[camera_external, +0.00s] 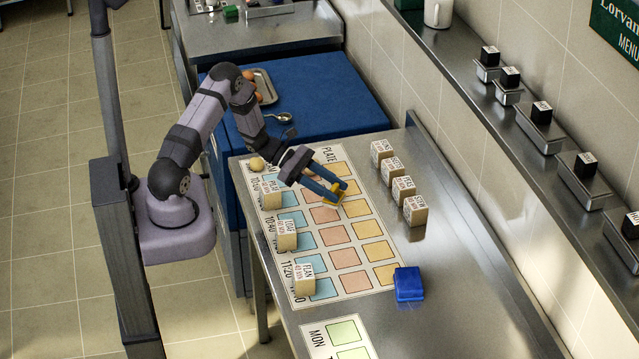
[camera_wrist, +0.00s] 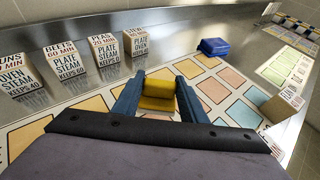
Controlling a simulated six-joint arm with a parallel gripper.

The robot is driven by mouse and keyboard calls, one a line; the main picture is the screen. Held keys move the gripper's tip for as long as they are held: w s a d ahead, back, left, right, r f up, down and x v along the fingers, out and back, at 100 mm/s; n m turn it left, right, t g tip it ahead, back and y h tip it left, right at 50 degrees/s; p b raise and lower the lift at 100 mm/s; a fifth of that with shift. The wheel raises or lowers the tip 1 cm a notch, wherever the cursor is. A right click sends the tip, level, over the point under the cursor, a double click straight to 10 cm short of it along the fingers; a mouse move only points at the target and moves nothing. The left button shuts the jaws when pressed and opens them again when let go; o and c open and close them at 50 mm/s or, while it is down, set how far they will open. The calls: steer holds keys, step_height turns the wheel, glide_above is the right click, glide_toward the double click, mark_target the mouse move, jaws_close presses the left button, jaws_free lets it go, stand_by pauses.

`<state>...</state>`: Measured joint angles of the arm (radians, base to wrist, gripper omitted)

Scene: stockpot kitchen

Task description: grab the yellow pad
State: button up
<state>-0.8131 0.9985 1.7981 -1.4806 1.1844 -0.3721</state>
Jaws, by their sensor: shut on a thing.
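The yellow pad (camera_wrist: 158,88) is a small yellow block between the two blue fingers of my gripper (camera_wrist: 160,100) in the wrist view. My gripper is shut on it. In the external view my gripper (camera_external: 337,193) is low over the printed chart (camera_external: 351,284), and the yellow pad (camera_external: 341,196) shows at its fingertips. I cannot tell whether the pad touches the chart. The fingers hide part of the pad's sides.
A blue block (camera_external: 408,284) lies right of the chart's lower end. Several labelled wooden blocks (camera_external: 403,190) stand in a row behind the chart, and more (camera_external: 305,279) stand along its left side. A round tan ball (camera_external: 257,163) sits at the far left corner. Bare steel lies front right.

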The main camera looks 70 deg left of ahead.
mark_target(333, 187)
steer(key=shift+r+b, duration=0.6)
steer(key=shift+r, duration=1.95)
steer(key=shift+f, duration=0.1)
